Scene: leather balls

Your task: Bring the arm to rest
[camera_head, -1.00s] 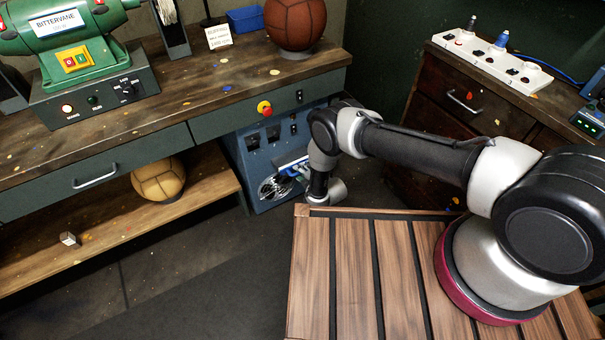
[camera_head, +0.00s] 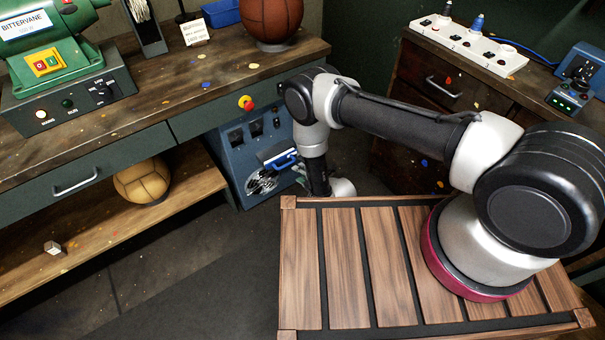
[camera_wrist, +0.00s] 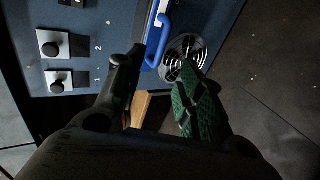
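My arm bends over the wooden slatted deck of my base, with its forearm hanging down past the deck's far edge in the head view. My gripper is hidden there behind the deck. In the wrist view my gripper (camera_wrist: 160,72) shows two fingers apart, one dark and one with a green textured pad. The gap between them holds nothing that I can make out. Past the fingers is a blue cabinet front with a blue handle (camera_wrist: 158,42) and a round fan grille (camera_wrist: 183,56); whether a finger touches it I cannot tell.
A brown leather ball (camera_head: 272,18) sits on the workbench (camera_head: 200,95) and a tan ball (camera_head: 143,181) on its lower shelf. A blue cabinet (camera_head: 245,165) stands under the bench. A dark drawer unit (camera_head: 420,85) is at the right. Floor (camera_head: 180,265) is open at the left front.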

